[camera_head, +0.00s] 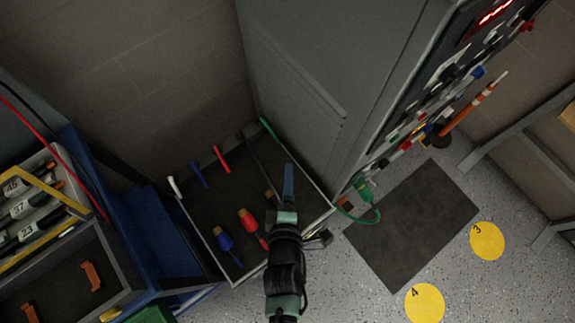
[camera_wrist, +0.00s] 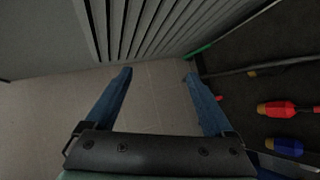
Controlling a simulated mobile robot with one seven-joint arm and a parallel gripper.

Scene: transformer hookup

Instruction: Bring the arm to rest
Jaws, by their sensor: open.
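My gripper (camera_wrist: 162,95) shows in the wrist view with its two blue fingers spread apart and nothing between them. In the head view my gripper (camera_head: 289,185) is above the right part of a dark tray (camera_head: 190,218), seen nearly edge-on. My dark arm reaches up to it from the bottom of the picture. The tray holds screwdrivers with a red handle (camera_head: 249,219) and a blue handle (camera_head: 223,239), both left of my gripper. The red handle (camera_wrist: 288,109) and the blue handle (camera_wrist: 285,147) also show at the right of the wrist view.
A grey cabinet (camera_head: 300,90) stands right behind the tray; its louvred side (camera_wrist: 150,25) fills the wrist view's top. A blue cart (camera_head: 150,225) stands left. A green cable (camera_head: 352,216) hangs by the cabinet. The floor has a dark mat (camera_head: 410,225) and yellow discs (camera_head: 487,240).

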